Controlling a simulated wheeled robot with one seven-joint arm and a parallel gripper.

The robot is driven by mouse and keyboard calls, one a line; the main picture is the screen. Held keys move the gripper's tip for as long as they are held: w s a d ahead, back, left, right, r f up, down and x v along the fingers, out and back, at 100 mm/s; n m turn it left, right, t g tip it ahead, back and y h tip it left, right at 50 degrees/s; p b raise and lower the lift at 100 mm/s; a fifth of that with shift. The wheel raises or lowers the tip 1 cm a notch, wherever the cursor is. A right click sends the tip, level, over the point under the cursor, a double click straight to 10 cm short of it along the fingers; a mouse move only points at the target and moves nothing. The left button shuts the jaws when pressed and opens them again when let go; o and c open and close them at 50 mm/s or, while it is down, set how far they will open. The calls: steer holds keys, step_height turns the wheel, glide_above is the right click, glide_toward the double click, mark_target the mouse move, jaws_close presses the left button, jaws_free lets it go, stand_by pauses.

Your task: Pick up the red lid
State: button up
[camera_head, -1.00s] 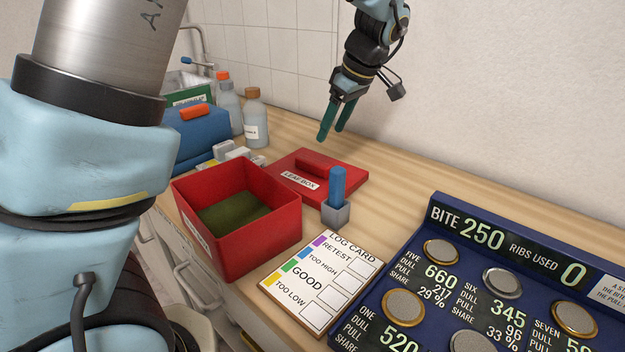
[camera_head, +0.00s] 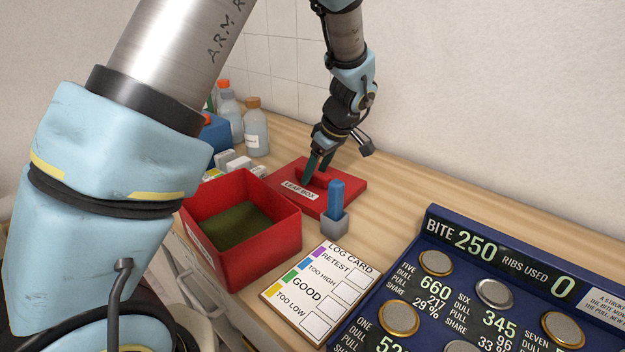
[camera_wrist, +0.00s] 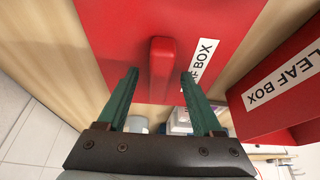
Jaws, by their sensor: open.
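The red lid (camera_head: 345,187) lies flat on the wooden counter behind the red box, with a raised red handle bar and a "LEAF BOX" label. It also shows in the wrist view (camera_wrist: 120,30), where its handle (camera_wrist: 162,68) stands between my finger tips. My gripper (camera_head: 316,170) is just over the lid in the head view. In the wrist view my gripper (camera_wrist: 160,75) is open, with one green finger on each side of the handle and gaps between. I cannot tell how far the fingertips are above the lid's surface.
The open red box (camera_head: 272,248) stands in front of the lid. A blue block in a grey holder (camera_head: 335,222) stands close to the lid's right corner. The log card (camera_head: 318,290) and the blue scoreboard tray (camera_head: 432,222) lie nearer. Bottles (camera_head: 256,135) stand behind left.

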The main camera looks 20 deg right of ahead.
jaws_close()
stand_by(0.4)
stand_by(0.4)
